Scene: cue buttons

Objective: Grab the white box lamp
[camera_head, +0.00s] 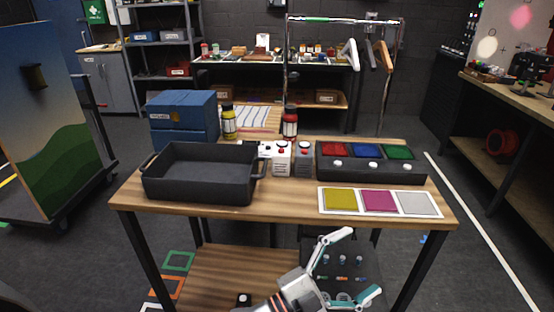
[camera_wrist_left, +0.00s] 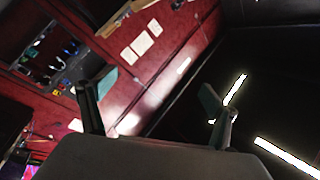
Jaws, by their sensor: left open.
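A small white box (camera_head: 281,160) with a red spot and a dark, white-capped top stands on the wooden table (camera_head: 230,212), between the black tray and a dark grey box. It looks like the white box lamp. My left gripper (camera_head: 360,266) is open and empty, low in front of the table and below its top, well apart from the white box. In the left wrist view, the two fingers (camera_wrist_left: 157,102) are spread with nothing between them. The white box cannot be made out in that view. My right gripper is not in view.
A black tray (camera_head: 200,198) stands left of the box, and a dark grey box (camera_head: 304,162) close on its right. A black panel (camera_head: 370,176) with red, blue and green fields and a colour card (camera_head: 378,201) lie further right. Bottles and blue bins stand behind.

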